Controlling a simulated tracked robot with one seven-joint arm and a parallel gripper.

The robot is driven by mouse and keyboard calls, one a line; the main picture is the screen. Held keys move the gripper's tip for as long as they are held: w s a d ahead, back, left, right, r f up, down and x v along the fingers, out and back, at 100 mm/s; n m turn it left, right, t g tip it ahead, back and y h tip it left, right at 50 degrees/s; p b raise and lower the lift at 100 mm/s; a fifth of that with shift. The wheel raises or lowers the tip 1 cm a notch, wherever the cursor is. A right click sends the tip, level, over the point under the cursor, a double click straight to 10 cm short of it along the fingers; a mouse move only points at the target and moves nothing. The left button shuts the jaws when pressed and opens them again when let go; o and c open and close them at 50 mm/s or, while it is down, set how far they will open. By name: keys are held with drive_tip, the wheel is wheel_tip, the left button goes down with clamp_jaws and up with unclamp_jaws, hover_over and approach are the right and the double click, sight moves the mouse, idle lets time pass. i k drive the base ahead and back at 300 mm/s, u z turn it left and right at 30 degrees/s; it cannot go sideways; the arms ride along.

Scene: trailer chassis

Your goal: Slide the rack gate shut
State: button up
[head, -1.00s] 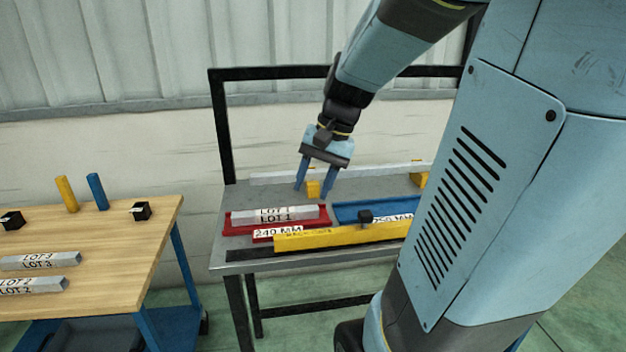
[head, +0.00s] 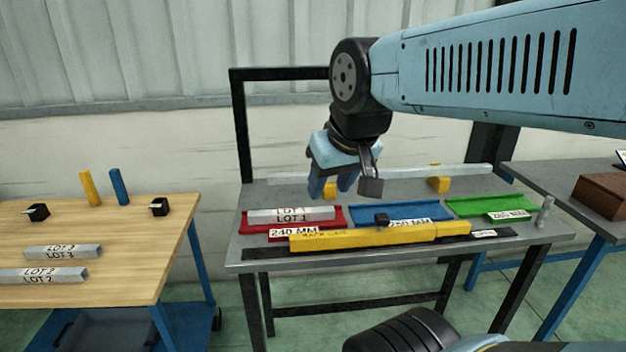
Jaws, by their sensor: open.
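The rack gate is a long yellow bar (head: 345,239) lying along the front of the grey rack table, on a black strip (head: 262,253) that shows bare at both its ends. A small black knob (head: 381,219) stands on the gate near its middle. Behind the gate are a red tray (head: 250,222) holding a LOT 1 bar (head: 290,214), an empty blue tray (head: 400,209) and an empty green tray (head: 488,204). My gripper (head: 333,190) is open and empty, pointing down above the rear of the table, behind and left of the knob and apart from it.
A long grey bar (head: 400,173) rests on yellow blocks (head: 438,184) at the rear. A black frame (head: 240,130) rises behind the table. A small grey post (head: 545,212) stands at the right end. A wooden bench (head: 120,235) with labelled bars is at left.

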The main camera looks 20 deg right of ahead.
sight(381, 236)
drive_tip(key=u, duration=0.2)
drive_tip(key=k, duration=1.3)
drive_tip(key=z, duration=0.35)
drive_tip(key=i, duration=1)
drive_tip(key=u, duration=0.1)
